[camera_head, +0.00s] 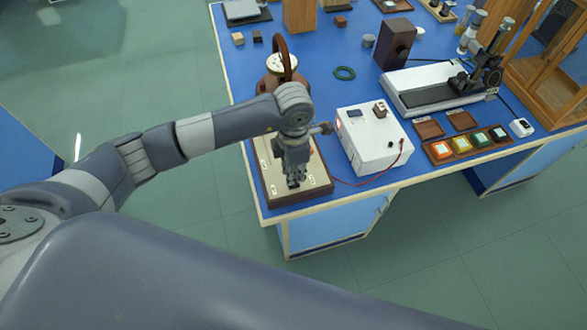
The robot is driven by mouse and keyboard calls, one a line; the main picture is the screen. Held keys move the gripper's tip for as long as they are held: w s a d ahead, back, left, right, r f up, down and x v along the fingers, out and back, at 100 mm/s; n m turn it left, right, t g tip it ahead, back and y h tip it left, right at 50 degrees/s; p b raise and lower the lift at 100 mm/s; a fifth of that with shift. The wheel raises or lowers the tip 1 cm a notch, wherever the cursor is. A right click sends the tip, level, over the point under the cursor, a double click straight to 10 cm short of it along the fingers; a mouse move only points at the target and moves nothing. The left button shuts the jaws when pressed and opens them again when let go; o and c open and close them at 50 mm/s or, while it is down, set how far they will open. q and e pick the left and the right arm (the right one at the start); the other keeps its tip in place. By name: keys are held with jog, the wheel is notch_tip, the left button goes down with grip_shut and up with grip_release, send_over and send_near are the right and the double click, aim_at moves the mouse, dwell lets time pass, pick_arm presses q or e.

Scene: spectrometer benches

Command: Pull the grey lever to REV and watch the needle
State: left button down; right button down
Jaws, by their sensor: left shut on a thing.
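A beige switch board (316,188) with a dark wooden frame and small white labels lies at the front left corner of the blue bench. My left gripper (293,182) points down over the board and is shut on the grey lever. The fingers and wrist hide the lever, so I cannot tell its position. The labels are too small to read. A round white dial (282,62) on a brown body stands behind the board, with a brown hoop over it. Its needle cannot be made out. My right gripper is not in view.
A white box (368,150) with a red lead stands just right of the board. A tray of coloured blocks (468,151), a white instrument bed (410,78) and a wooden cabinet (535,80) stand farther right.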

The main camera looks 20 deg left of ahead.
pick_arm(q)
jog(key=shift+s+a+f+t+h+b, duration=0.25)
jog(key=shift+a+t+h+b, duration=0.4)
jog(key=shift+b, duration=1.3)
jog(key=shift+s+a+f+t+h+b, duration=0.3)
jog(key=shift+h+b, duration=0.5)
jog(key=shift+b, duration=1.1)
jog(key=shift+s+a+f+t+h+b, duration=0.1)
jog(key=shift+s+a+t+h+b, duration=0.4)
jog(key=shift+b, duration=1.45)
jog(key=shift+r+h+b, duration=0.15)
jog(key=shift+h+b, duration=0.3)
jog(key=shift+b, duration=0.2)
jog(key=c, duration=1.5)
grip_release()
jog(key=shift+a, duration=0.1)
jog(key=shift+r, duration=0.1)
jog(key=v, duration=1.2)
jog(key=shift+s, duration=0.15)
